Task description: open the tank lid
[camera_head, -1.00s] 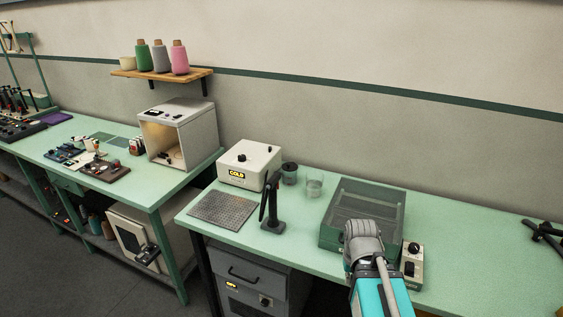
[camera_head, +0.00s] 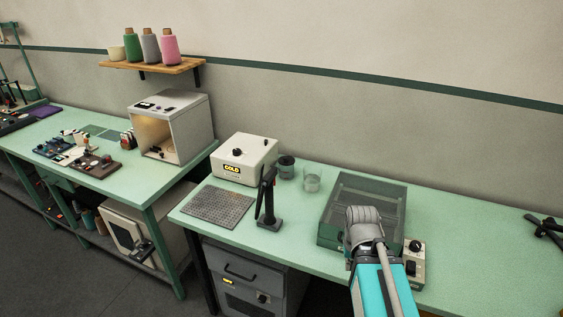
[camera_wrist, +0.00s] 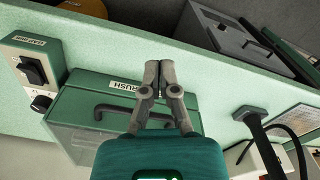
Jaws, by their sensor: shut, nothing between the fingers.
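The tank is a green box (camera_head: 327,238) with a see-through grey lid (camera_head: 372,186), standing on the green bench at right. The lid looks closed. In the wrist view the tank (camera_wrist: 75,100) shows from its labelled front, with a dark bar handle (camera_wrist: 115,109) and a label ending in "RUSH". My gripper (camera_wrist: 160,66) is shut and empty, its fingertips together in front of the tank and overlapping the label's end and the handle's side in the picture. I cannot tell whether it touches. In the head view my arm hides the tank's front right part and the fingers.
A control box with knobs (camera_head: 414,270) stands close right of the tank.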

